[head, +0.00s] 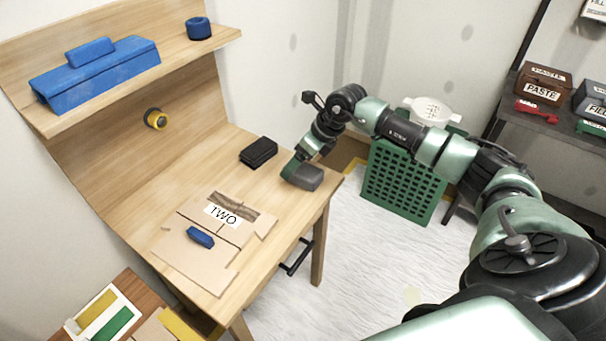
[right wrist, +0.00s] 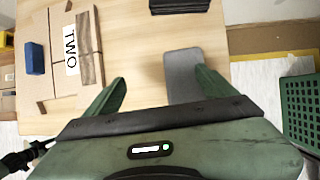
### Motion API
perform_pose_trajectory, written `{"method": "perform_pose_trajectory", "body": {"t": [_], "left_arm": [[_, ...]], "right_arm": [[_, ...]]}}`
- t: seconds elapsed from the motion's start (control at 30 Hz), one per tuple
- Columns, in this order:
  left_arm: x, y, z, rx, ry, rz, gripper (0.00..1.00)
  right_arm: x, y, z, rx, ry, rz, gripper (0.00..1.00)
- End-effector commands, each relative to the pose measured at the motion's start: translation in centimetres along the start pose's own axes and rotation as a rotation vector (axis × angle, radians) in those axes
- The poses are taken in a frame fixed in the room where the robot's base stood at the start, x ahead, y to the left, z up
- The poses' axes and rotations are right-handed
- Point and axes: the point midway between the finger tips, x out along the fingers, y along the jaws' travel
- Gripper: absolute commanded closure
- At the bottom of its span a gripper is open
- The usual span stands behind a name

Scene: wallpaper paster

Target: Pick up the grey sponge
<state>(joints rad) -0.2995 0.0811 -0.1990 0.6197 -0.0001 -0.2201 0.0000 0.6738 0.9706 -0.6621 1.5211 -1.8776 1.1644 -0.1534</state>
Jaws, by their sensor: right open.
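The grey sponge (head: 308,178) lies on the wooden table near its right edge. In the right wrist view the sponge (right wrist: 182,70) shows between my two green fingers, much closer to the right-hand finger, with its lower part hidden by my gripper. My right gripper (head: 298,163) is at the sponge and reaches down to it. In the right wrist view my right gripper (right wrist: 158,88) is open, with a wide gap to the left-hand finger. I cannot tell whether the right-hand finger touches the sponge. My left gripper is not in view.
A black block (head: 258,152) lies behind the sponge. A flat cardboard box marked TWO (head: 236,229) with a blue block (head: 201,237) lies at the table's front. A green crate (head: 398,186) stands right of the table. A shelf (head: 190,54) holds blue items.

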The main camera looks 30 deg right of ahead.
Motion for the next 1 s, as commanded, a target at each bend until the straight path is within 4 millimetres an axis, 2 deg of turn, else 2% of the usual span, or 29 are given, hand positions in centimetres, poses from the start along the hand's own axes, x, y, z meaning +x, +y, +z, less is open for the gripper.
{"method": "perform_pose_trajectory", "body": {"t": [0.03, 0.07, 0.2, 0.47, 0.73, 0.83, 1.0], "left_arm": [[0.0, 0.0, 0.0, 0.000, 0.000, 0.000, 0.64], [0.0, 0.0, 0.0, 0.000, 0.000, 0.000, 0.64], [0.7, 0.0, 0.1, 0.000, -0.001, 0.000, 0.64], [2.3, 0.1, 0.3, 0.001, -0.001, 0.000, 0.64], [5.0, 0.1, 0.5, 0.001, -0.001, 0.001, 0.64], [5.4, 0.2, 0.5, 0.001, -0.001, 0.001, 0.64], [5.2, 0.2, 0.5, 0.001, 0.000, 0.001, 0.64]], "right_arm": [[-0.8, -1.8, -0.8, -0.004, 0.044, -0.043, 0.15], [-1.1, -2.4, -1.2, -0.007, 0.064, -0.061, 0.15], [-0.7, -3.7, -2.3, -0.009, 0.108, -0.093, 0.15], [1.8, -3.7, -2.5, -0.009, 0.105, -0.090, 0.15], [5.8, -3.8, -2.9, -0.008, 0.103, -0.088, 0.15], [6.3, -3.9, -2.9, -0.008, 0.103, -0.089, 0.15], [6.2, -3.9, -2.8, -0.009, 0.103, -0.090, 0.15]]}}
